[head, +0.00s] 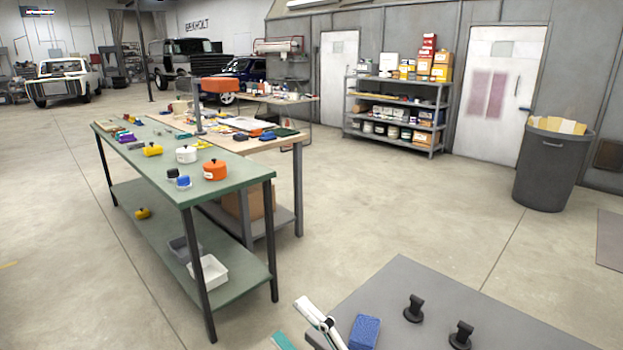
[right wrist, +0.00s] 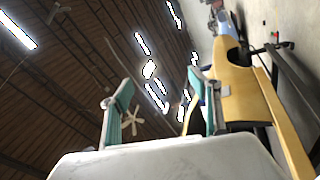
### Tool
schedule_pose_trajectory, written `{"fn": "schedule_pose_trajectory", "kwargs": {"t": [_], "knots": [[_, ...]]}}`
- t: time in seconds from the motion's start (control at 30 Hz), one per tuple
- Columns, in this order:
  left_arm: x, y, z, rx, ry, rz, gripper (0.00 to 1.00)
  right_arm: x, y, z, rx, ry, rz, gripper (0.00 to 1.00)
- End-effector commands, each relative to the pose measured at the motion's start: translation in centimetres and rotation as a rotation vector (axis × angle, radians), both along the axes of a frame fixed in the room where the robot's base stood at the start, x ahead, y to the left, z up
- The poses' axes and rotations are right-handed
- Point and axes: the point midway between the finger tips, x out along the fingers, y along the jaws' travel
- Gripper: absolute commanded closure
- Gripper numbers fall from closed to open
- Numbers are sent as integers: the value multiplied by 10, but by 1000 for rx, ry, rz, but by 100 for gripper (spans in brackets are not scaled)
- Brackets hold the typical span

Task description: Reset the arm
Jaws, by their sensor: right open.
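My right gripper (head: 302,326) shows only in part at the bottom edge of the head view, left of a grey table and above the floor. One pale finger link and a teal strip are visible there. In the right wrist view, the right gripper (right wrist: 164,92) has its two teal fingers spread apart with nothing between them. That camera looks up toward a brown ceiling. My left gripper is in neither view.
The grey table (head: 420,290) at lower right carries a blue block (head: 364,332) and two black knobs (head: 413,308). A green workbench (head: 220,172) with pots and small items stands at left. Open floor lies beyond. A yellow structure (right wrist: 240,95) shows in the wrist view.

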Motion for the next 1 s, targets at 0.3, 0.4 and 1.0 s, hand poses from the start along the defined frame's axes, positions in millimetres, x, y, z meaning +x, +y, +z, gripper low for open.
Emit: {"fn": "schedule_pose_trajectory", "kwargs": {"t": [0.3,0.4,1.0], "knots": [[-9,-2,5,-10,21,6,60,-21,-125,-171,304,797,-305,38],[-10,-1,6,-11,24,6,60,-53,-159,-222,390,999,-401,38],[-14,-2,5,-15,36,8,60,-159,-229,-322,585,1420,-638,38]]}}
